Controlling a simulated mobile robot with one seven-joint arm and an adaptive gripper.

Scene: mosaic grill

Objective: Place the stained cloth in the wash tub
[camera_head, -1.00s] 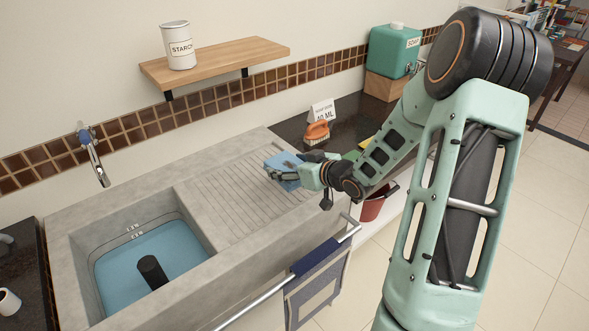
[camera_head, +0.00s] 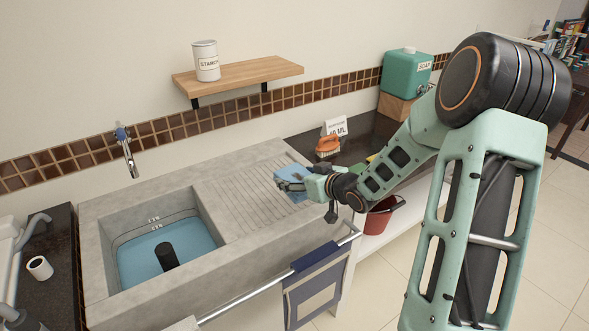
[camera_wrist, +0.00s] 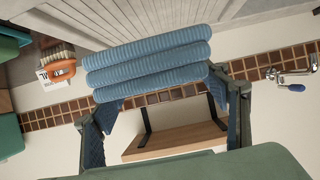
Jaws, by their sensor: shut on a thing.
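A folded blue cloth (camera_head: 291,184) is held in my gripper (camera_head: 293,182) above the right part of the ribbed drainboard. In the wrist view the cloth (camera_wrist: 150,62) shows as several ribbed blue folds between the two fingers of my gripper (camera_wrist: 165,85). No stain shows on the visible side. The wash tub (camera_head: 205,213) is the concrete basin at the left, holding blue water (camera_head: 150,255) with a dark upright cylinder (camera_head: 167,256) in it. My gripper is to the right of the tub, apart from it.
A tap (camera_head: 126,150) stands behind the tub. A wooden shelf (camera_head: 240,76) with a starch can (camera_head: 206,60) hangs on the wall. An orange brush (camera_head: 327,146) and a sign (camera_head: 335,126) stand behind my gripper. A blue cloth (camera_head: 312,285) hangs on the front rail (camera_head: 250,296).

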